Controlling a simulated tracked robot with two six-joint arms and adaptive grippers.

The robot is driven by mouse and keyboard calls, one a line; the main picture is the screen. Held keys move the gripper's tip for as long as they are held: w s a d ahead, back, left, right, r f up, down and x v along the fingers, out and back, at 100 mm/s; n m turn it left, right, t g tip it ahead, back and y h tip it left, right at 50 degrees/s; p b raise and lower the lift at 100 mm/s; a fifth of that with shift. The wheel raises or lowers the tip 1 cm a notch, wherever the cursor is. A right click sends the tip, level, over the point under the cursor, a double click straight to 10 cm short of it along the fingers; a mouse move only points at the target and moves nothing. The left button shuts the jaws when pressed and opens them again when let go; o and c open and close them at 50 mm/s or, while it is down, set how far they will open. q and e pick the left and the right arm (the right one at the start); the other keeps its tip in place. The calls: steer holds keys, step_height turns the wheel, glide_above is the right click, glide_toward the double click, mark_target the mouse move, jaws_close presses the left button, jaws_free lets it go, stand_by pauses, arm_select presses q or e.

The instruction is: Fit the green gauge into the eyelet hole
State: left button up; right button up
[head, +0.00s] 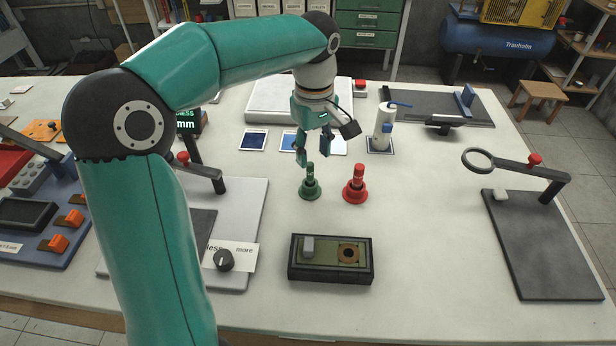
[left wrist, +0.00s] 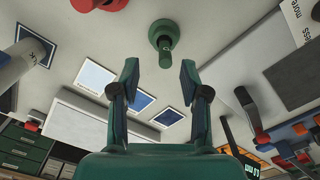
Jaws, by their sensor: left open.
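The green gauge (head: 311,187) stands upright on the white table, with a wide round base and a narrower stem. My left gripper (head: 313,155) is open and empty, just above and behind the gauge. In the left wrist view the green gauge (left wrist: 164,40) shows ahead of the open fingertips (left wrist: 160,75), apart from them. A brown ring with a dark hole, seemingly the eyelet (head: 348,254), sits at the right in a black-framed fixture (head: 330,280) near the table front. My right gripper is not in view.
A red gauge (head: 356,186) stands close to the right of the green one. A grey block (head: 308,246) sits in the fixture beside the ring. A knob (head: 223,260) is left of it. A ring-ended arm stand (head: 515,165) is at the right. The table right of the fixture is clear.

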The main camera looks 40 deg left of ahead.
mark_target(310, 164)
arm_select(q)
steer(key=f, duration=0.4)
steer(key=shift+s+a+f, duration=0.15)
steer(key=shift+s, duration=0.2)
steer(key=shift+f, duration=0.35)
jaws_close()
